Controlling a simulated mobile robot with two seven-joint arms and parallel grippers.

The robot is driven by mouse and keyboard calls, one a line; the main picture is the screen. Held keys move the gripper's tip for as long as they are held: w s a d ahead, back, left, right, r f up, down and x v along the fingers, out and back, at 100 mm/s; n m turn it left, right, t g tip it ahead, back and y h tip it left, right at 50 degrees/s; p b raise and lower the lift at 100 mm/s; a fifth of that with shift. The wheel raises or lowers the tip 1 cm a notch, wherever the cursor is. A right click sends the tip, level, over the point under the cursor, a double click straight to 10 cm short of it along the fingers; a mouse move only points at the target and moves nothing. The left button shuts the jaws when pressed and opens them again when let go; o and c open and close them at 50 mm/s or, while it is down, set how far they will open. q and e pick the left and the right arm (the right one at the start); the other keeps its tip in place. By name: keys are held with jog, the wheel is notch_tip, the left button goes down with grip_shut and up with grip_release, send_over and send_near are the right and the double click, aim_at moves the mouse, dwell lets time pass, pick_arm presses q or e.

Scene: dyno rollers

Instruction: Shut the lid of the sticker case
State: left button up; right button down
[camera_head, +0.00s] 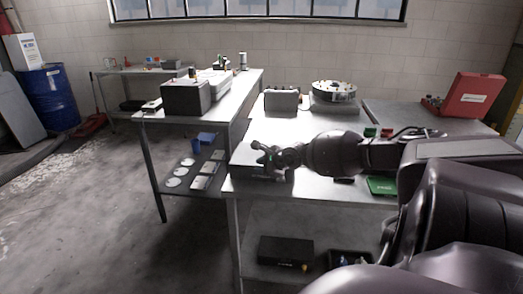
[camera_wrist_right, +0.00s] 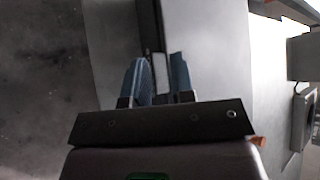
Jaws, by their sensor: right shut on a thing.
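A flat grey case (camera_head: 246,158), which I take to be the sticker case, lies at the front left corner of the right-hand steel table. My right gripper (camera_head: 264,155) is at this case, its arm reaching in from the right. In the right wrist view the blue fingers (camera_wrist_right: 160,78) are shut on a small pale piece (camera_wrist_right: 160,68) at the case's dark edge. A broad light grey surface (camera_wrist_right: 215,55) lies beside the fingers. The gripper and arm hide part of the case, so how far the lid stands open cannot be told. My left gripper is not in view.
A red case (camera_head: 476,95) with its lid up stands at the back right. A grey box (camera_head: 282,100) and a round fixture (camera_head: 334,92) stand at the back. A green item (camera_head: 382,185) lies near the front edge. A dark box (camera_head: 286,251) is on the shelf below.

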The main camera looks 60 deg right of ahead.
jog(key=shift+f, duration=0.1)
